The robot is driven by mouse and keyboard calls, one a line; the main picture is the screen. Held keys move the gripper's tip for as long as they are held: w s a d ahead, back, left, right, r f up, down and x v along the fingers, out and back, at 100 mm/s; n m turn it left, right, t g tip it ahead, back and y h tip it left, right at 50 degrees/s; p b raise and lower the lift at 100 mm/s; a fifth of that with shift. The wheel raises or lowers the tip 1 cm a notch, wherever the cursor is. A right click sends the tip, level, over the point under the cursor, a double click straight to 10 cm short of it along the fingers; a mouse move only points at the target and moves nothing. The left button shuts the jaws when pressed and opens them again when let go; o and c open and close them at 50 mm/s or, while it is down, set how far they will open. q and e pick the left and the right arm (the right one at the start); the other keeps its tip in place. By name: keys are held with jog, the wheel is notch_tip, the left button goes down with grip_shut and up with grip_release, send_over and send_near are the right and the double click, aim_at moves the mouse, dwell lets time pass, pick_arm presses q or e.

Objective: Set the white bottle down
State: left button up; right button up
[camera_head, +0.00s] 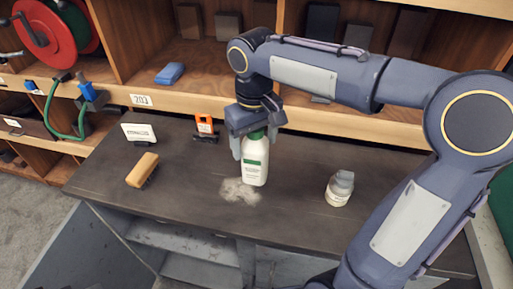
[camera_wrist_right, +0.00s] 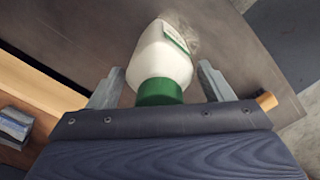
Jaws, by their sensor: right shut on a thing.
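The white bottle (camera_head: 255,164), with a green cap and a label with green print, is upright in the head view, over the dark worktop (camera_head: 300,195). My right gripper (camera_head: 254,146) comes down from above, with one finger on each side of the bottle's upper part. In the right wrist view the white bottle (camera_wrist_right: 160,55) lies between the two grey fingers, its green cap towards the palm. The bottle's base is at or just above the worktop beside a pale smudge (camera_head: 240,191); I cannot tell if it touches. My left gripper is not in view.
A wooden-backed brush (camera_head: 143,170), a white card (camera_head: 138,132) and an orange tag (camera_head: 204,124) are to the left. Wooden shelving with a blue item (camera_head: 170,74) runs behind. The worktop between bottle and jar is clear.

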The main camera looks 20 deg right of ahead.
jog(key=shift+w+d+f, duration=0.3)
jog(key=shift+w+f, duration=0.15)
jog(key=shift+f, duration=0.15)
jog(key=shift+w+d+f, duration=0.3)
jog(key=shift+w+f, duration=0.1)
jog(key=shift+f, duration=0.15)
jog(key=shift+w+d+f, duration=0.1)
jog(key=shift+w+f, duration=0.05)
jog(key=shift+f, duration=0.85)
jog(key=shift+w+d+f, duration=0.1)
jog(key=shift+f, duration=0.95)
jog(key=o, duration=1.6)
jog(key=shift+f, duration=0.1)
jog(key=shift+o, duration=0.2)
